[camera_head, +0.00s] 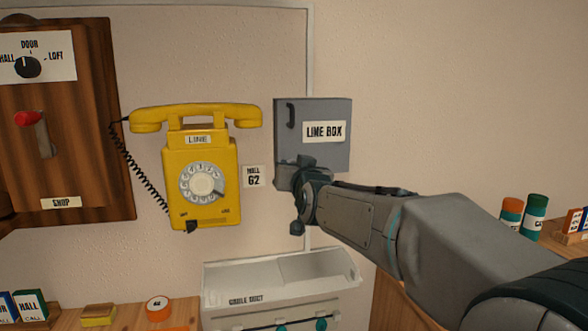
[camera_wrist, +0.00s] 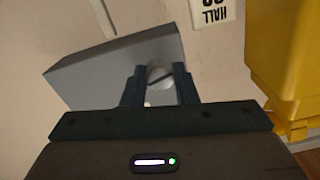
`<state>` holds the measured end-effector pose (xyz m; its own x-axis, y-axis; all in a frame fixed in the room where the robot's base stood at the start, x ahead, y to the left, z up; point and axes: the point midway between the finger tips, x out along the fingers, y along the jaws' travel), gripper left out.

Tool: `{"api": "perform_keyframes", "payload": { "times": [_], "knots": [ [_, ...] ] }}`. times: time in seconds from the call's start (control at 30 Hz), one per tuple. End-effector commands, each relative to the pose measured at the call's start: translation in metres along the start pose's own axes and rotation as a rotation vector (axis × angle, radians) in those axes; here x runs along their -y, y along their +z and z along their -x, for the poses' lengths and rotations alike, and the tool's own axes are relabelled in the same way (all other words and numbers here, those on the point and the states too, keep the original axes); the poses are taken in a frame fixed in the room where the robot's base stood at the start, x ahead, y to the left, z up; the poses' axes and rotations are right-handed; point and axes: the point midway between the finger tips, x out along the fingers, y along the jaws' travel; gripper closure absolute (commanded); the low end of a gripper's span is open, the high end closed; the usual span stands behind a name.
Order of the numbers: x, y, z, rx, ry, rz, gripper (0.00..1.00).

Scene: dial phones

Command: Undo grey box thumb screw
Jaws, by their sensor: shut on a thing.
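The grey box (camera_head: 338,153) labelled "LINE BOX" is fixed to the wall right of the yellow phone, with its door closed. It also shows in the wrist view (camera_wrist: 100,75), tilted. The thumb screw (camera_wrist: 159,72) is a round, pale slotted head on the box, between my fingers in the wrist view. My gripper (camera_wrist: 160,90) is shut on the thumb screw, one dark finger on each side. In the head view my gripper (camera_head: 297,172) is at the box's lower left corner, and it hides the screw there.
The yellow dial phone (camera_head: 190,165) hangs close left of the box, with a "HALL 62" label (camera_head: 254,177) between them. A white cable duct (camera_head: 281,290) stands open below my gripper. Cans (camera_head: 535,215) stand at the right. A wooden switch panel (camera_head: 85,120) is at the far left.

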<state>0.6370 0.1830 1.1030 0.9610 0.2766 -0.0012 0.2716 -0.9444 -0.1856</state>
Motion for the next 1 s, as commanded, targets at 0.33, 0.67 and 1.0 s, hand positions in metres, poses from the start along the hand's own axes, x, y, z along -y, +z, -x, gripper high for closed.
{"api": "perform_keyframes", "payload": {
  "times": [0.33,0.67,1.0],
  "knots": [
    [0.0015,-0.0017,0.0001,-0.002,-0.001,0.327,0.96],
    [0.0020,-0.0018,0.0001,-0.003,-0.001,0.642,0.96],
    [0.0026,-0.0019,0.0001,-0.004,-0.001,0.965,0.96]
  ]
}}
